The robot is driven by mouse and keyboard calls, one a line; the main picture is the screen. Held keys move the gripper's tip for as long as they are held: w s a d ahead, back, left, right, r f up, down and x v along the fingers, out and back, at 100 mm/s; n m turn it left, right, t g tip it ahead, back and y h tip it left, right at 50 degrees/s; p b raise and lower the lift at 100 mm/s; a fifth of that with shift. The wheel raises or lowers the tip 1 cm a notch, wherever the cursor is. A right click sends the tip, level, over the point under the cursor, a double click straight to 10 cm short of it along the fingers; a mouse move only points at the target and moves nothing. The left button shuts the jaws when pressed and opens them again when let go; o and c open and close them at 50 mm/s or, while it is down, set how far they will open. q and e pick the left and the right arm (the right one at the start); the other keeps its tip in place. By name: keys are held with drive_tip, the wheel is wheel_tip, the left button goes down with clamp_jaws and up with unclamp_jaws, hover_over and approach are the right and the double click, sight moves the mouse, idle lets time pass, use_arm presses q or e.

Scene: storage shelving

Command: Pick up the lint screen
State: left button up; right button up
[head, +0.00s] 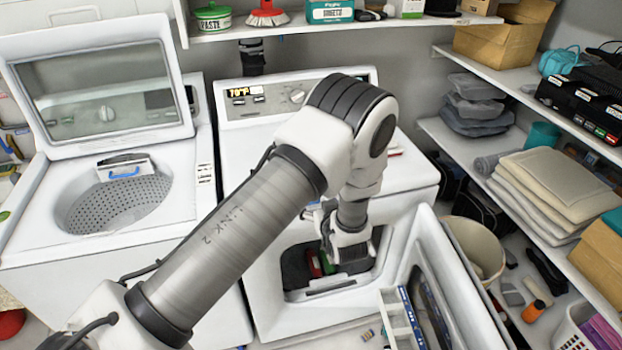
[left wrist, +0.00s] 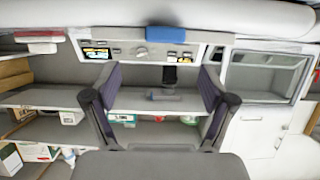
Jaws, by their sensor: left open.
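In the left wrist view, which appears upside down, a blue piece (left wrist: 165,41) lies near the dryer's control panel, between my finger lines but some distance beyond them. It looks like the lint screen's handle; its rest is not visible. My arm covers that spot in the head view. My left gripper (head: 347,255) overlaps the dryer's front opening in the head view. Its two fingers spread wide and empty in the left wrist view (left wrist: 158,103). A blue-handled white part (head: 125,171) sits at the washer's tub rim; I cannot tell whether it is a lint screen.
The washer (head: 20,225) has its lid up. The dryer (head: 253,150) stands beside it, its front door (head: 440,262) open to the right. A shelf (head: 225,32) with a green tub (head: 213,17) runs above. Right shelves hold folded cloths (head: 550,185); a beige bin (head: 472,245) stands below.

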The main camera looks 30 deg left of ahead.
use_arm(q)
drive_tip(key=p+x, duration=0.1)
drive_tip(key=x, duration=0.1)
drive_tip(key=p+x, duration=0.1)
drive_tip(key=x, duration=0.1)
drive_tip(key=p+x, duration=0.1)
drive_tip(key=x, duration=0.1)
drive_tip(key=shift+a+f, duration=0.4)
drive_tip(key=shift+f, duration=0.15)
drive_tip(key=shift+c, duration=1)
drive_tip(key=shift+s, duration=0.1)
drive_tip(key=c, duration=1.1)
